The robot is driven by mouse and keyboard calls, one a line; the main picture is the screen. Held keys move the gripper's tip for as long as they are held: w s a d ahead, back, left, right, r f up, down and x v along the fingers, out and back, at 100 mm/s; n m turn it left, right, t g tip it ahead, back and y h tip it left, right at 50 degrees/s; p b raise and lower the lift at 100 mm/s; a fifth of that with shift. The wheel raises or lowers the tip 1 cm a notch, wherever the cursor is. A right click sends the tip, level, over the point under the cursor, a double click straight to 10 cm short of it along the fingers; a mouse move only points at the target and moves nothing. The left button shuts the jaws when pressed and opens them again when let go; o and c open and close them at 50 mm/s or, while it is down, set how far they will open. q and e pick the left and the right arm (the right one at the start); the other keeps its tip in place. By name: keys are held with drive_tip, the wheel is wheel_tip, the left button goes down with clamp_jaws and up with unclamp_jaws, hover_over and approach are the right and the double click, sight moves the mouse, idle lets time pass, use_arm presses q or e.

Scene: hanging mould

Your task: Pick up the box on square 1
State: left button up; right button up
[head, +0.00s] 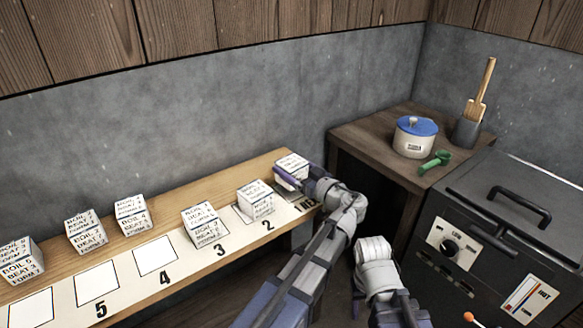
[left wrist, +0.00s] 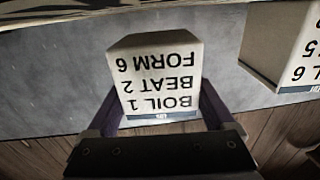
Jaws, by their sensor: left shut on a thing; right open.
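A white box (head: 291,165) with printed text is at the right end of the wooden shelf, by square 1. In the left wrist view this box (left wrist: 155,75) reads, upside down, "BOIL 1 BEAT 2 FORM 6". My left gripper (head: 289,180) is shut on it, with one purple finger along each side. Part of square 1 (head: 287,194) shows in shadow below the box. I cannot tell whether the box touches the shelf. My right arm is low at the right; I cannot make out its gripper fingers.
A box (head: 255,199) on square 2 stands close to the left and also shows in the left wrist view (left wrist: 280,45). Several more boxes stand along the shelf (head: 185,187). A side table (head: 375,140) with a blue-lidded pot and a dark machine (head: 500,220) are at the right.

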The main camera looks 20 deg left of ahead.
sight(291, 161)
use_arm(q)
wheel_tip(291, 161, up, 8)
drive_tip(key=p, duration=0.6)
drive_tip(key=shift+p, duration=0.4)
